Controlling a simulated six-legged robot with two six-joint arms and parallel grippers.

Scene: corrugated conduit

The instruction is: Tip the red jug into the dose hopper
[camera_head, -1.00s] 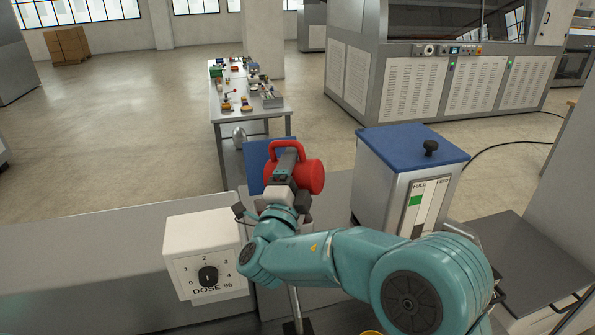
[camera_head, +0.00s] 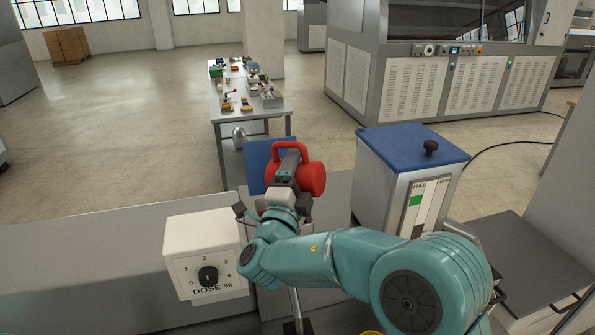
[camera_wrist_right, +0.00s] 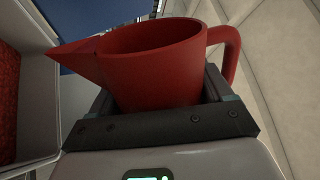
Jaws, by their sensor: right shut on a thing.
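My right gripper (camera_head: 287,172) is shut on the red jug (camera_head: 312,178). In the head view the jug lies tilted, its handle at the upper left, and the gripper hides part of its body. In the right wrist view the jug (camera_wrist_right: 155,65) sits between the jaws (camera_wrist_right: 160,120), with its spout pointing left and its handle at the right. A pale-walled bin (camera_wrist_right: 48,125) with red granules (camera_wrist_right: 8,90) lies left of the spout. I cannot tell for sure that this bin is the dose hopper. My left gripper is not in view.
A white box with a dial marked DOSE % (camera_head: 207,262) is left of my arm. A blue panel (camera_head: 257,165) stands behind the jug. A metal bin with a blue lid (camera_head: 415,145) and level gauge stands at the right. A bench (camera_head: 250,125) with small parts is farther back.

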